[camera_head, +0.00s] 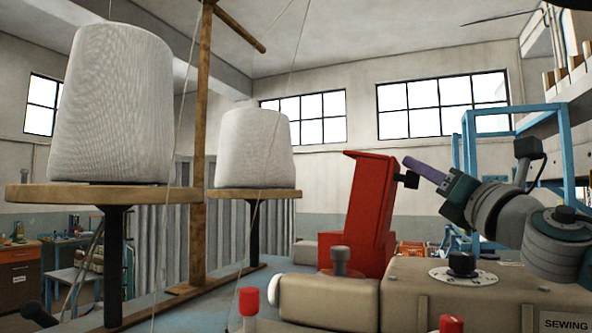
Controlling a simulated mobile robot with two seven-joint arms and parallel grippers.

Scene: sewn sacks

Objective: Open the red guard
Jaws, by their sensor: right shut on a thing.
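The red guard (367,210) stands raised at the middle of the view, leaning slightly, behind the beige sewing machine head (405,290). A small black knob (409,180) sticks out from its right side near the top. My right gripper (412,167) comes in from the right with a purple-grey finger reaching the knob. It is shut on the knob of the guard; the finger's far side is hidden. My left gripper is not in view.
Two large white thread cones (112,105) stand on round wooden discs at the left, on a wooden post (200,140) with thin threads running down. Red-capped posts (249,301) stand in front. A dial with a black knob (462,264) sits on the machine below my right arm.

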